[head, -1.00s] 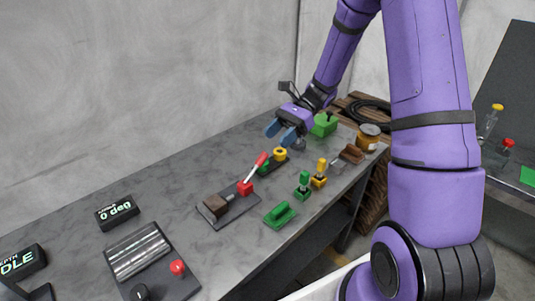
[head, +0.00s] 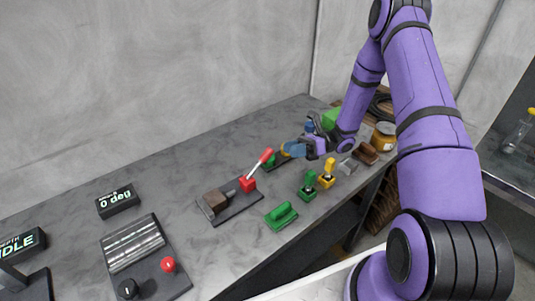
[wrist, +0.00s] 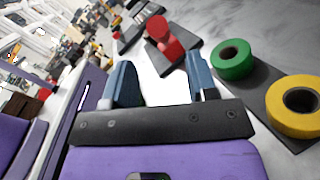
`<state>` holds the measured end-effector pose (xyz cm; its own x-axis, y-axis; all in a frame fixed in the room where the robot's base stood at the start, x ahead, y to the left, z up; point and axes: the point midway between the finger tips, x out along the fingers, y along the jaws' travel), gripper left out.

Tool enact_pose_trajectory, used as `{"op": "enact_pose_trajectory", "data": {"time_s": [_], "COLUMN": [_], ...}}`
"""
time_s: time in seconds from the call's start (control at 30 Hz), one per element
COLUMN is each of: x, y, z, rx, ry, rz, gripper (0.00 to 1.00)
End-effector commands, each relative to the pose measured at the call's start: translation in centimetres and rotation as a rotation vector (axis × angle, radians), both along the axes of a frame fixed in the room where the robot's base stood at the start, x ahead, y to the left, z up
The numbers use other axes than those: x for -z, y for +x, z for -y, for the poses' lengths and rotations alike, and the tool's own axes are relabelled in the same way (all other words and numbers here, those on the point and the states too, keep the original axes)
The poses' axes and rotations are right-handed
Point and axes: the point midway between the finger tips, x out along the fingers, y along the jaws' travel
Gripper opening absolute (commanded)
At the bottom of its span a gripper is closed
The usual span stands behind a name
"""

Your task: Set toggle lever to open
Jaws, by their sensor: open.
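The toggle lever (head: 261,163) is a red-tipped handle on a pale shaft. It rises from a red block on a dark plate and tilts up to the right in the head view. In the wrist view its red parts (wrist: 162,40) show ahead, beyond the fingertips. My gripper (head: 289,149) is right of the lever in the head view, low over the bench, with its blue fingers pointing left toward it. The fingers are apart and empty in the wrist view (wrist: 164,80). No contact with the lever shows.
A green ring (wrist: 232,60) and a yellow ring (wrist: 297,102) sit on a dark plate close right of my fingers. A brown block (head: 215,201) shares the lever's plate. Green (head: 308,187) and yellow (head: 327,174) upright pieces stand nearby. The bench's back left is clear.

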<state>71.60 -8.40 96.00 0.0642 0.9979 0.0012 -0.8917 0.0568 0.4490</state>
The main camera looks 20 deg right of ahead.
Motion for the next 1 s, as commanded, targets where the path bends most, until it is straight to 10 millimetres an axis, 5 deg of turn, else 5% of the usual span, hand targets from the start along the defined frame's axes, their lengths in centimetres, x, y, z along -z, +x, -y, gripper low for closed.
{"op": "enact_pose_trajectory", "data": {"time_s": [0.5,0.93,1.0], "x": [0.0,-0.1,-0.1], "y": [0.4,0.5,0.5], "z": [-7.9,-8.8,-8.8], "rx": [-0.003,-0.002,-0.002], "ry": [-0.001,-0.001,-0.001], "rz": [0.000,0.001,0.001], "gripper": [0.53,0.53,0.37]}}
